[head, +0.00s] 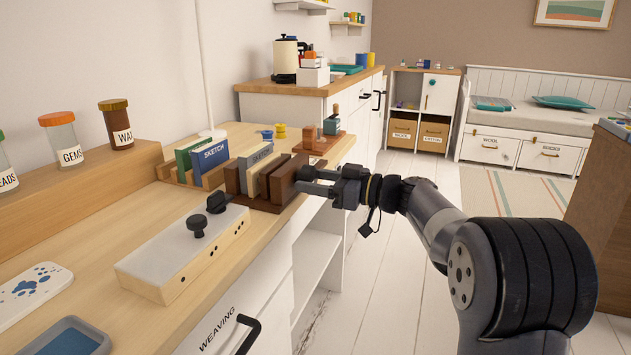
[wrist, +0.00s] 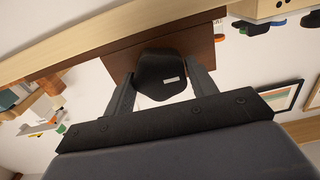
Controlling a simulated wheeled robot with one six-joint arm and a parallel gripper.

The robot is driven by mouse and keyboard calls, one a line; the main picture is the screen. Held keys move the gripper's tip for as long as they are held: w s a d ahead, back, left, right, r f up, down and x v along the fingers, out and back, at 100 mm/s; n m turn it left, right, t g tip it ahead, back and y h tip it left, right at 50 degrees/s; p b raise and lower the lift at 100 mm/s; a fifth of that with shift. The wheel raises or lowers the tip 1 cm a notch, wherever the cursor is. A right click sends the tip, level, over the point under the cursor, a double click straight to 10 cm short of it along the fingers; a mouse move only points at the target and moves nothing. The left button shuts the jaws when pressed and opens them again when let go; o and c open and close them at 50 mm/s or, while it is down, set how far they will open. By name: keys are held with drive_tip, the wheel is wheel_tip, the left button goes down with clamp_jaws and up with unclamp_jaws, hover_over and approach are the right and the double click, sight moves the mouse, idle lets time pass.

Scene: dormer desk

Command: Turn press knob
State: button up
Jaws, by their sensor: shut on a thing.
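The press (head: 284,182) is a set of dark brown upright wooden boards on the desk's front edge. In the wrist view its brown front board (wrist: 203,45) lies beyond my fingers. The press knob (wrist: 162,72) is black and rounded, with a small pale mark. My gripper (head: 308,180) reaches the press from the right, with its fingers on either side of the knob. My gripper (wrist: 160,78) is shut on the knob in the wrist view. In the head view the fingers hide the knob, and I cannot tell how far it is turned.
A white box with two black knobs (head: 187,245) lies left of the press. Sketch books (head: 208,155) stand behind it, and a small wooden tool (head: 312,143) is beyond. Labelled jars (head: 62,138) stand on the raised ledge. The floor right of the desk (head: 365,265) is clear.

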drive_tip(key=n, duration=0.7)
drive_tip(key=shift+f, duration=0.1)
drive_tip(key=n, duration=0.6)
drive_tip(key=shift+n, duration=0.3)
idle(0.3)
drive_tip(key=o, duration=1)
drive_tip(key=shift+c, duration=0.2)
drive_tip(key=shift+d, duration=0.15)
drive_tip(key=v, duration=1)
drive_tip(key=shift+d, duration=0.25)
drive_tip(key=shift+o, duration=0.2)
drive_tip(key=shift+s, duration=0.15)
